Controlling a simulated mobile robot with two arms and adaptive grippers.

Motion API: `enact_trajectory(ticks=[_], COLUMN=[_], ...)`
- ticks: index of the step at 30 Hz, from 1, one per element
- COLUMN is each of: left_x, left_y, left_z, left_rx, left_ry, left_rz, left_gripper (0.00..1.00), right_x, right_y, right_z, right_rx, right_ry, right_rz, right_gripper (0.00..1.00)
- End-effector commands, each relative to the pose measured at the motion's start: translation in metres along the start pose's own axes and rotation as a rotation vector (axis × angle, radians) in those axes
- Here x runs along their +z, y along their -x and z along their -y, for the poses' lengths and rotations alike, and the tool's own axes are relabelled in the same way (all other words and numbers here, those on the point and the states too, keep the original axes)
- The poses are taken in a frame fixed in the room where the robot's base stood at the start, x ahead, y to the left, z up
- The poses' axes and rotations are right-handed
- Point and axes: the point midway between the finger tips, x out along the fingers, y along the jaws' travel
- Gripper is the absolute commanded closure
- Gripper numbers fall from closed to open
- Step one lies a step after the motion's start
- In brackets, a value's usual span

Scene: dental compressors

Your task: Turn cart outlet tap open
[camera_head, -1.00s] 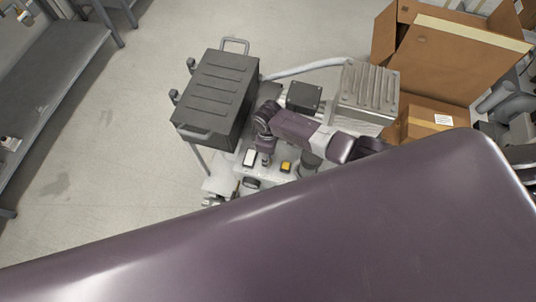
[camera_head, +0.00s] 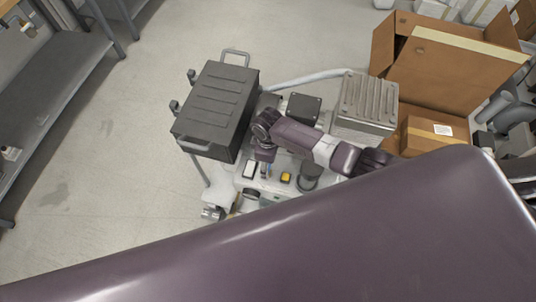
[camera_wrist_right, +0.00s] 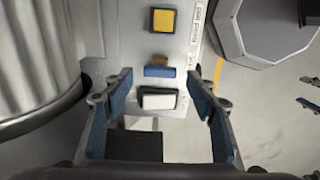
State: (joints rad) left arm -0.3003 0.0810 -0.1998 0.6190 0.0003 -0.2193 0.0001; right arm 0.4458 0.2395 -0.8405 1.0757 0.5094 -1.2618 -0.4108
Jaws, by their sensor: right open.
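The compressor cart has a pale control panel (camera_head: 273,186) with a white switch (camera_head: 249,169) and a yellow button (camera_head: 286,178). In the right wrist view, a small blue piece (camera_wrist_right: 159,71) with a brownish part behind it sits between the yellow button (camera_wrist_right: 162,20) and the white switch (camera_wrist_right: 158,100). Metal fittings (camera_head: 212,212) stick out at the cart's near left corner. I cannot tell for sure which part is the outlet tap. My right gripper (camera_wrist_right: 160,88) is open and empty, its blue-padded fingers on either side of the blue piece and white switch. My left gripper is not seen.
A dark grey ridged box (camera_head: 217,108) and a ribbed grey unit (camera_head: 366,104) flank the panel. A pale hose (camera_head: 310,78) runs behind. Cardboard boxes (camera_head: 450,65) stand at right, a grey shelf (camera_head: 50,90) at left. My own arm link covers the foreground.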

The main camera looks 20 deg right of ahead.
Motion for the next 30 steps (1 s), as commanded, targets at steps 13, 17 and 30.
enact_trajectory(ticks=[13, 17, 30], left_x=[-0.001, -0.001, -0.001], left_y=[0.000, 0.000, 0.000], left_z=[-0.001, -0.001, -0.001], left_rx=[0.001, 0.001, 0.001], left_ry=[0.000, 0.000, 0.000], left_rz=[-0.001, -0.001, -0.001], left_gripper=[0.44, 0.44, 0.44], right_x=[0.000, 0.001, 0.001], right_y=[0.082, 0.094, 0.099], right_z=[-0.001, 0.000, 0.000], right_rx=[0.002, 0.000, 0.000], right_ry=[0.000, 0.000, -0.001], right_rz=[-0.001, 0.001, 0.002], right_gripper=[0.48, 0.48, 0.48])
